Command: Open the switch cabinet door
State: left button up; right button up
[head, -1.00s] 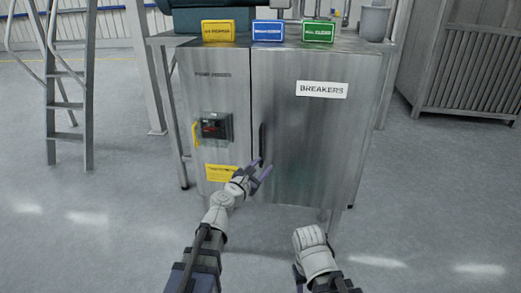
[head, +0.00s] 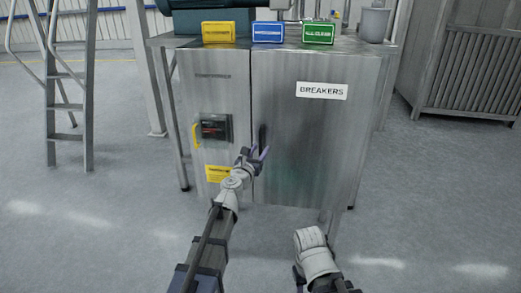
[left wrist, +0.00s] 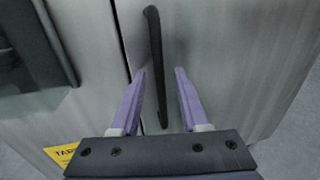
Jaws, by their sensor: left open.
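The switch cabinet is a steel box, and its right-hand door (head: 315,130) carries a label reading BREAKERS. The door stands shut. A black vertical bar handle (head: 262,137) sits near the door's left edge. My left gripper (head: 259,154) is open at the lower part of the handle. In the left wrist view the handle (left wrist: 154,65) runs down between the two purple fingers of the gripper (left wrist: 160,95), with a gap on each side. My right arm (head: 313,255) shows low in the head view; its fingertips cannot be made out.
The narrow left panel has a dark switch unit (head: 214,128), a yellow handle (head: 196,135) and a yellow tag (head: 217,174). Yellow, blue (head: 268,32) and green signs stand on top. A ladder (head: 68,90) is at left. Floor before the cabinet is clear.

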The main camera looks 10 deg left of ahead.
pick_arm(q)
jog(key=shift+w+d, duration=0.1)
jog(key=shift+w, duration=0.6)
jog(key=shift+s, duration=0.1)
grip_shut()
dwell(0.8)
